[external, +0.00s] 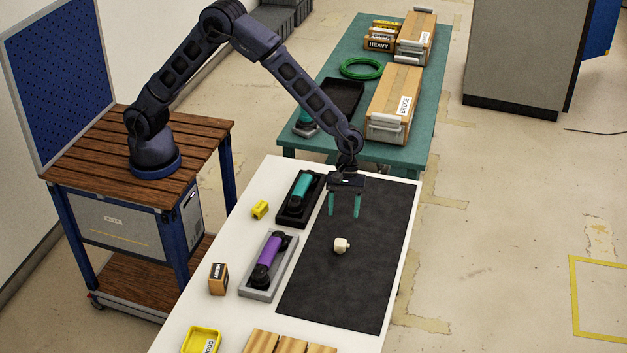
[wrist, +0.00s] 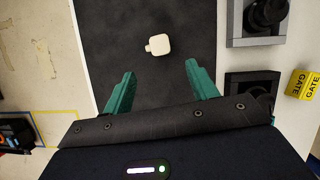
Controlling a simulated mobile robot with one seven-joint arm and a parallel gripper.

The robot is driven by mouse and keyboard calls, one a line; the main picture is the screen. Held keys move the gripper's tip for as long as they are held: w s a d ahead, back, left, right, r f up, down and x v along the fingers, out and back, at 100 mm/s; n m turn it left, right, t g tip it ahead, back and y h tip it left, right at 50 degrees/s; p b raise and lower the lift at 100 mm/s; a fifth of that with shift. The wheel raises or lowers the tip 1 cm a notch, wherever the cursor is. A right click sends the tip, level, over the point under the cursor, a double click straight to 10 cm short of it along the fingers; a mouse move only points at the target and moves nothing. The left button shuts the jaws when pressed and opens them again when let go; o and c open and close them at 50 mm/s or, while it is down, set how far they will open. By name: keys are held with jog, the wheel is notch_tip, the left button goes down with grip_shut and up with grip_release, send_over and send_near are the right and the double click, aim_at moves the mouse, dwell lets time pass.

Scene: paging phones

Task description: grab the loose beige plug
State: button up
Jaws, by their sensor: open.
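The loose beige plug (external: 341,245) lies on the dark mat (external: 330,300) on the white table. It also shows in the wrist view (wrist: 158,45), a small blocky piece with a stub on one side, beyond the fingertips and roughly centred between them. My gripper (external: 344,208) hangs above the mat, pointing down, with its two teal fingers apart and nothing between them. In the wrist view my gripper (wrist: 160,75) is open with clear space between the fingers. The plug is apart from both fingers.
A teal handset in a black cradle (external: 287,213) and a purple handset in a grey cradle (external: 248,291) stand left of the mat. A yellow GATE block (external: 260,210), a small labelled box (external: 218,279) and a yellow tray (external: 190,342) are farther left. The mat around the plug is clear.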

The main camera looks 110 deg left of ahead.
aim_at(340, 242)
jog(key=x, duration=0.5)
jog(key=shift+d+f, duration=0.1)
jog(key=shift+f, duration=0.2)
jog(key=shift+d+x, duration=0.15)
jog(key=shift+x, duration=1.25)
jog(key=shift+d+x, duration=0.2)
jog(key=shift+x, duration=1.15)
jog(key=shift+r, duration=0.15)
jog(key=c, duration=1.1)
jog(key=shift+r, duration=0.1)
